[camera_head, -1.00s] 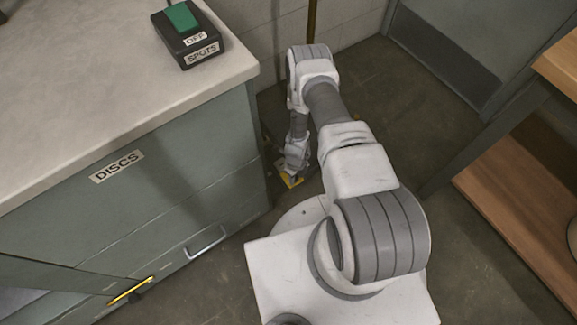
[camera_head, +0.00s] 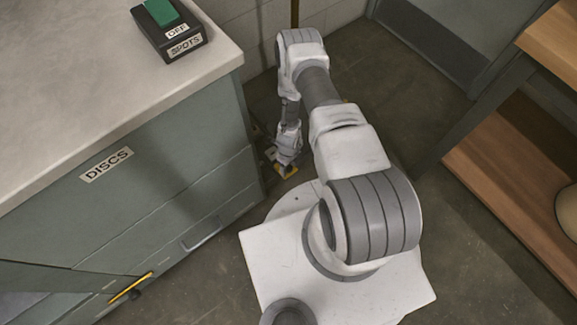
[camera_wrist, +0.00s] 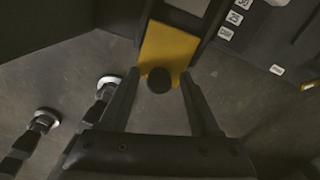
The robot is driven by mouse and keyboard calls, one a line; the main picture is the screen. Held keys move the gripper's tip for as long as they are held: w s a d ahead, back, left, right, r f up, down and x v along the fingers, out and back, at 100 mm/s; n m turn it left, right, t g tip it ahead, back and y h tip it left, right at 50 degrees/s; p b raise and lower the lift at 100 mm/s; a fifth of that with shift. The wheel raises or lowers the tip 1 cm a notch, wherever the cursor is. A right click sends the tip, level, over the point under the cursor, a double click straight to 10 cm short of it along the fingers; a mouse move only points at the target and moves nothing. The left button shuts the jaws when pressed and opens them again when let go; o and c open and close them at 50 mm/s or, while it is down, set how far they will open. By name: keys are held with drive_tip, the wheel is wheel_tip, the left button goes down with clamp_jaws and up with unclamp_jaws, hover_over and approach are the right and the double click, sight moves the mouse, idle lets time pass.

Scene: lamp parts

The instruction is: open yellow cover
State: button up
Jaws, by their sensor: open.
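The yellow cover (camera_wrist: 168,48) is a flat panel ahead of my gripper in the wrist view. A round black knob (camera_wrist: 158,80) is at its lower end. My gripper (camera_wrist: 160,74) is open, with one finger on each side of the knob; I cannot tell if they touch it. In the head view my gripper (camera_head: 286,164) is low beside the cabinet's right end, and a small yellow patch (camera_head: 287,172) shows at its tip. Most of the cover is hidden there by my gripper.
A grey cabinet labelled DISCS (camera_head: 106,164) stands at left, with a green-topped SPOTS switch (camera_head: 172,30) on its counter. A yellow bar (camera_head: 130,289) is low on its front. Wooden shelves (camera_head: 510,205) are at right. Several small white labels (camera_wrist: 234,18) lie beside the cover.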

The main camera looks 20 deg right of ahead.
wheel_tip(320, 180, up, 17)
drive_tip(key=p, duration=0.5)
drive_tip(key=shift+p, duration=0.35)
